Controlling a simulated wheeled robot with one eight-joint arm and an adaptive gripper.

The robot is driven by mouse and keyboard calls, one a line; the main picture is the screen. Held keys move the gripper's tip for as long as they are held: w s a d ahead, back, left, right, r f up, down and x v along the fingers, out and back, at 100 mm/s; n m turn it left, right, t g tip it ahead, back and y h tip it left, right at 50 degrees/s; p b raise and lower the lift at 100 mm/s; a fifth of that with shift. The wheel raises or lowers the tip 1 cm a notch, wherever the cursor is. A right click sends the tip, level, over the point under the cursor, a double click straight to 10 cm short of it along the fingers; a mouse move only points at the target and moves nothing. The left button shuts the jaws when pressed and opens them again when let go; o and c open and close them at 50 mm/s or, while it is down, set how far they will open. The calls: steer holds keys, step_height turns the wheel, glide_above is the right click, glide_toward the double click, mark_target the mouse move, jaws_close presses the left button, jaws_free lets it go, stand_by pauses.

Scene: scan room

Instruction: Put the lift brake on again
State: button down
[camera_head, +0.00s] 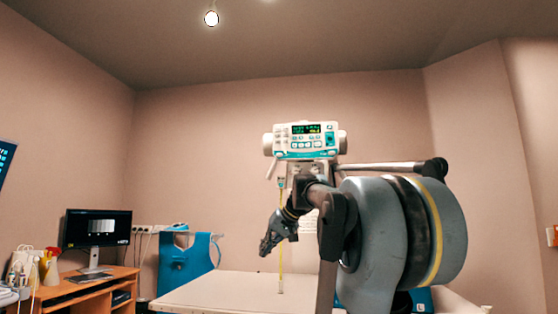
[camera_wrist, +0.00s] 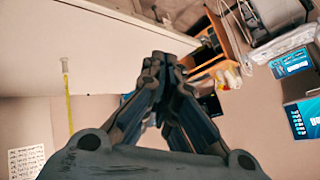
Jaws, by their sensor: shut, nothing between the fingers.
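The X-ray tube head (camera_head: 304,155) stands beyond my arm in the head view, with a lit control panel (camera_head: 306,128) on its front and slanted handles below. I cannot make out which part is the lift brake; my arm hides part of the area under the head. My gripper (camera_head: 265,248) is below and left of the tube head, pointing down-left, apart from it and from the table. In the wrist view my gripper (camera_wrist: 160,62) has its fingertips together with nothing between them. A yellow tape (camera_head: 281,258) hangs beside my gripper; it shows in the wrist view (camera_wrist: 68,100) too.
A pale table (camera_head: 215,288) lies below my gripper. A wooden desk (camera_head: 95,293) with a monitor (camera_head: 97,228) stands at the left. A blue panel (camera_head: 185,265) stands behind the table. A printed sheet (camera_wrist: 26,161) is on the wall. Open air surrounds the panel's left side.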

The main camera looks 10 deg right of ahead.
mark_target(278, 154)
steer(key=w+d+r+m+t, duration=0.1)
steer(key=w+d+r+t, duration=0.1)
steer(key=w+r, duration=0.6)
steer(key=w+d+r+m+t+y, duration=0.1)
steer(key=w+r, duration=0.6)
steer(key=r, duration=1.1)
steer(key=w+d+r+m+t, duration=0.1)
steer(key=w+d+r+t, duration=0.2)
steer(key=r, duration=1.1)
steer(key=w+t, duration=0.2)
steer(key=w, duration=0.3)
steer(key=shift+w+d+y, duration=0.3)
steer(key=shift+w+d, duration=0.05)
steer(key=shift+w, duration=0.1)
steer(key=shift+w+d, duration=0.45)
steer(key=shift+w, duration=0.9)
steer(key=shift+w+d, duration=0.45)
steer(key=shift+w, duration=0.9)
steer(key=shift+w+d, duration=0.45)
steer(key=shift+w, duration=0.9)
steer(key=shift+w+d+r, duration=0.15)
steer(key=shift+w+d, duration=0.15)
steer(key=shift+w, duration=0.45)
steer(key=shift+s, duration=0.1)
steer(key=shift+s+a, duration=0.3)
steer(key=shift+s, duration=0.4)
